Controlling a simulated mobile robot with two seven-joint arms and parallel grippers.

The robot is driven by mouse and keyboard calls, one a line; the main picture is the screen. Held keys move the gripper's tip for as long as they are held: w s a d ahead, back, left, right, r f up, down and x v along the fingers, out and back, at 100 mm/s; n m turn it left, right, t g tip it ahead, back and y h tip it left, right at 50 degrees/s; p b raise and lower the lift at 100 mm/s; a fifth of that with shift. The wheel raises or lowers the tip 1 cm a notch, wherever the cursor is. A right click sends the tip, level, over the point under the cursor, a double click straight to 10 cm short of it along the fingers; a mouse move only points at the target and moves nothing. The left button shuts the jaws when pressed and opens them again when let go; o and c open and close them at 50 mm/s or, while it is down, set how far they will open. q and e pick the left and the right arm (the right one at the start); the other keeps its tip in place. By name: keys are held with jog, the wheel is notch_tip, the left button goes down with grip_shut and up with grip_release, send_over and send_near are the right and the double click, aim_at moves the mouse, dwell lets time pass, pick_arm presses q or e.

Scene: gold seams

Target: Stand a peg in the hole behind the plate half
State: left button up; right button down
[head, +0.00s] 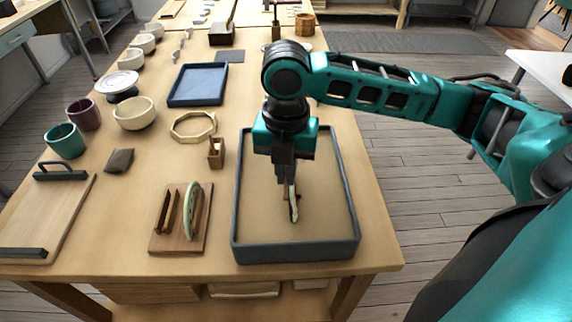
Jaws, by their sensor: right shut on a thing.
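My right gripper (287,180) points down over the sand-coloured bed of a grey-walled tray (297,254). It is shut on a thin brown wooden peg (285,190), most of which the fingers hide. A pale green plate half (294,208) stands nearly edge-on in the tray, right beside the peg and fingertips. I cannot tell whether the peg touches it or the bed. The hole is not visible. Another pale green plate half (192,212) stands upright in a wooden rack (165,243) left of the tray. My left gripper is not in view.
A small wooden block (216,155) stands left of the tray, near an octagonal ring (193,127). A blue tray (198,86), bowls (134,114) and cups (65,141) lie farther left. A handled board (45,215) is at the left front. The table's right edge is close to the tray.

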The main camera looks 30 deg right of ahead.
jog(key=shift+f, duration=0.55)
dwell(1.0)
jog(key=shift+r+p, duration=1.35)
jog(key=shift+p, duration=0.4)
jog(key=shift+r+p, duration=0.3)
jog(key=shift+r, duration=0.95)
jog(key=shift+f, duration=0.8)
